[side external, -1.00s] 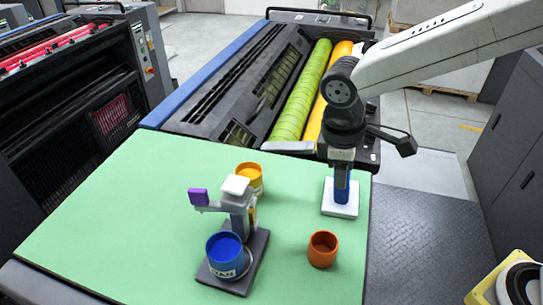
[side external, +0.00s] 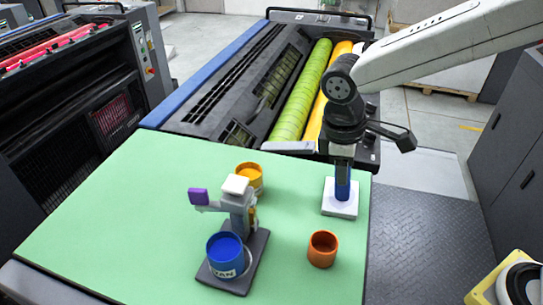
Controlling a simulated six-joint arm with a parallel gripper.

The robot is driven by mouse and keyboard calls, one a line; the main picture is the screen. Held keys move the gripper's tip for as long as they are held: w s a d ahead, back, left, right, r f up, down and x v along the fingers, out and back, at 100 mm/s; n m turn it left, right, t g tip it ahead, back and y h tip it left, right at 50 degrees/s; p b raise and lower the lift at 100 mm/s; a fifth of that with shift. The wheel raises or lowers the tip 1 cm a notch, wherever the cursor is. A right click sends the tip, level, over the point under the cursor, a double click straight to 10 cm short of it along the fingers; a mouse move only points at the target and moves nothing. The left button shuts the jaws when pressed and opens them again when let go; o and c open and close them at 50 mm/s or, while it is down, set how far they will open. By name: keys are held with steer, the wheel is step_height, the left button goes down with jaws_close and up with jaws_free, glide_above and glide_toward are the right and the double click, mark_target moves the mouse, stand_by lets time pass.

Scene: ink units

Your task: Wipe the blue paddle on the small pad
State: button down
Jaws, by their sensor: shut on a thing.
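The blue paddle (side external: 342,188) is upright in my gripper (side external: 342,168), which is shut on it. The paddle's lower end is at the small white pad (side external: 340,210); it looks to be touching the pad, though its very tip is hard to make out. The pad lies flat near the right edge of the green work surface (side external: 130,230).
A grey stand (side external: 240,215) with a purple block (side external: 198,196) on its arm holds a blue cup (side external: 225,255) of blue ink. A yellow cup (side external: 249,177) stands behind it. An orange cup (side external: 322,248) stands in front of the pad. The surface's left side is clear.

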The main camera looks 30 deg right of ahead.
steer(key=shift+w+d, duration=0.1)
steer(key=shift+w+d+r, duration=0.1)
steer(key=shift+w+d, duration=0.35)
steer(key=shift+w, duration=0.05)
steer(key=shift+w+d, duration=0.5)
steer(key=shift+w, duration=0.1)
steer(key=shift+w+d, duration=0.55)
steer(key=shift+w, duration=0.05)
steer(key=shift+s+a, duration=0.1)
